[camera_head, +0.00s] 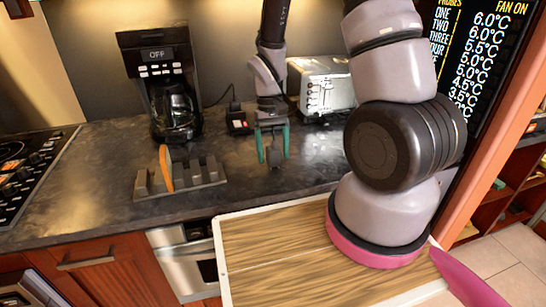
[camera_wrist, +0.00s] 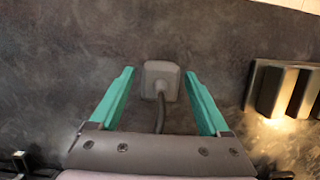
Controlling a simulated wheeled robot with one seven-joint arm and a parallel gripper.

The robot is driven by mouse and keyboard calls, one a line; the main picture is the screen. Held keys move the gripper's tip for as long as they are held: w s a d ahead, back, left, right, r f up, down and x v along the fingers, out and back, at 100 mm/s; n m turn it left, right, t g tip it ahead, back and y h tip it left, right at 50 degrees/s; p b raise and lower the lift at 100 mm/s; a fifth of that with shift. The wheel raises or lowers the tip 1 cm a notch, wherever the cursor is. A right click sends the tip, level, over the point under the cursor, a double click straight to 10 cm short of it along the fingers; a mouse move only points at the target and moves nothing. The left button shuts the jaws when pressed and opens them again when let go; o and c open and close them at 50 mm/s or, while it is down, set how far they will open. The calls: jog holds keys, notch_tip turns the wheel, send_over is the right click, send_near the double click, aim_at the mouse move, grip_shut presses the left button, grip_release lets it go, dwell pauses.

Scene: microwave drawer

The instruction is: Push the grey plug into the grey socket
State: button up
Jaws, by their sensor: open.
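My gripper (camera_head: 272,161) has teal fingers and is open, pointing down over the dark counter. The grey plug (camera_wrist: 161,78) shows in the wrist view as a small rounded block between and just beyond the fingertips. Its grey cable (camera_wrist: 160,115) runs back under my gripper's palm. In the head view the plug (camera_head: 274,171) is a small dark shape at the fingertips, partly hidden. The fingers stand apart from it on both sides. A small dark box with a red spot (camera_head: 238,123) is at the back, left of my gripper; I cannot make out a grey socket on it.
A grey rack (camera_head: 206,178) holding an orange plate (camera_head: 166,168) stands left of my gripper; it shows at right in the wrist view (camera_wrist: 262,88). A coffee maker (camera_head: 172,92) and toaster (camera_head: 322,88) stand behind. A white-edged wooden board (camera_head: 265,248) is in front.

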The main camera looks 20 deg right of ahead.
grip_shut()
jog(key=shift+s+v, duration=0.25)
jog(key=shift+v, duration=0.75)
jog(key=shift+s+v, duration=0.25)
jog(key=shift+v, duration=0.7)
jog(key=shift+s+v, duration=0.2)
jog(key=shift+v, duration=0.8)
jog(key=shift+r, duration=0.15)
